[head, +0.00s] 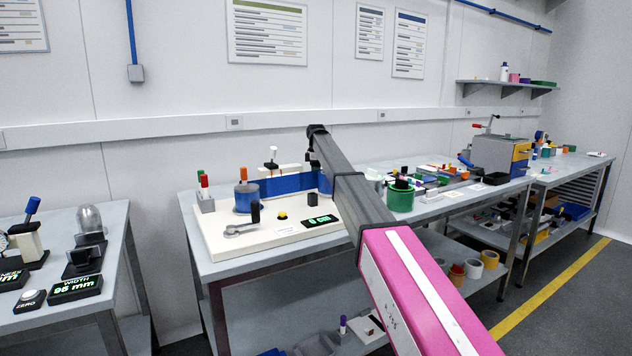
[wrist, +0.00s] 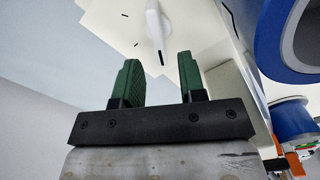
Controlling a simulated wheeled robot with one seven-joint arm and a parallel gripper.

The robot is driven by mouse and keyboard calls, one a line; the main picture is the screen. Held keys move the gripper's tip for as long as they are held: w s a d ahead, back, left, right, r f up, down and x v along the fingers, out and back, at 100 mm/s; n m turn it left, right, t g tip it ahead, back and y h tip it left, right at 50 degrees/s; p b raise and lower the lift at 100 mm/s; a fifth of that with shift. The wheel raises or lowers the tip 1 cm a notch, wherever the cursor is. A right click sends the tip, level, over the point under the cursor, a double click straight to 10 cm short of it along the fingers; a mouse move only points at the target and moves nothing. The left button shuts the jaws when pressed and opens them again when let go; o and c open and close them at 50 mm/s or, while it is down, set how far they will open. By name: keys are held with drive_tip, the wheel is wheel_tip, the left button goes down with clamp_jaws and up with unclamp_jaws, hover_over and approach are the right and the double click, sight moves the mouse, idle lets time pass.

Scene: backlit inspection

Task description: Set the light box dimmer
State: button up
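In the wrist view, a white knob (wrist: 154,22) with a dark pointer line stands on a pale panel (wrist: 205,18), with short black tick marks around it. It looks like the dimmer. My gripper (wrist: 159,62) has two green fingers, apart with nothing between them. The knob lies beyond the fingertips, roughly in line with the gap; contact is not visible. In the head view, my arm reaches over the bench and the fingers cannot be made out. I cannot clearly pick out the knob or the light box there.
A blue spool part (wrist: 290,40) sits close at the right of the wrist view. In the head view, a white base board (head: 245,240) carries a crank, a yellow button and a small display (head: 320,221). A green round container (head: 400,197) stands right of my arm.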

sight(316, 186)
drive_tip(key=shift+f, duration=1.9)
clamp_jaws()
drive_tip(key=m, duration=0.4)
drive_tip(key=shift+w+m, duration=0.25)
drive_tip(key=shift+m, duration=0.05)
unclamp_jaws()
